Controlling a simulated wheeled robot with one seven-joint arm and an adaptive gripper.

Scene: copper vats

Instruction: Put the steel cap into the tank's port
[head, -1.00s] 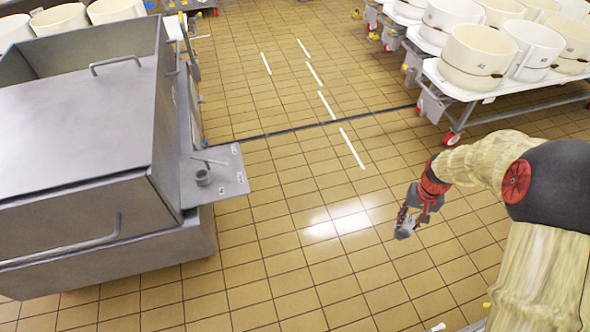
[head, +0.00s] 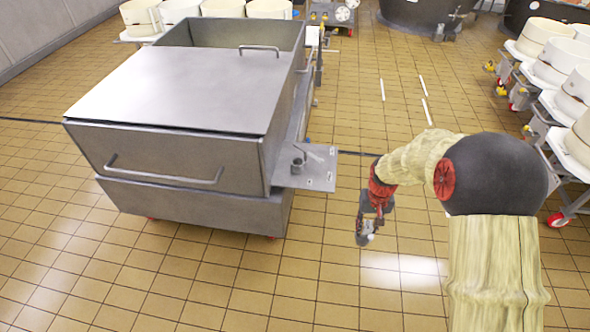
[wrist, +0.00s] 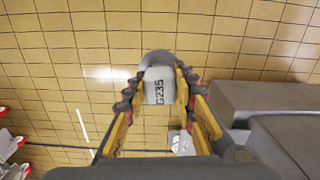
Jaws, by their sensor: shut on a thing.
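The steel cap (wrist: 158,85) is a grey piece with a rounded far end and a face marked "G235". My gripper (wrist: 157,88) is shut on it, with a finger along each side. In the head view my gripper (head: 366,228) hangs above the tiled floor, right of the tank (head: 185,150) and lower in the picture than its side shelf. The tank is a large grey steel box. A short upright tube, apparently the port (head: 298,164), stands on the shelf (head: 318,178). The cap is apart from it. The inside of the tube is too small to make out.
A bar handle (head: 165,178) sticks out from the tank's near side. White tubs (head: 545,38) on wheeled carts stand at the right, and more tubs (head: 180,12) stand behind the tank. Dark vats (head: 425,12) are at the back. The floor around my gripper is clear.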

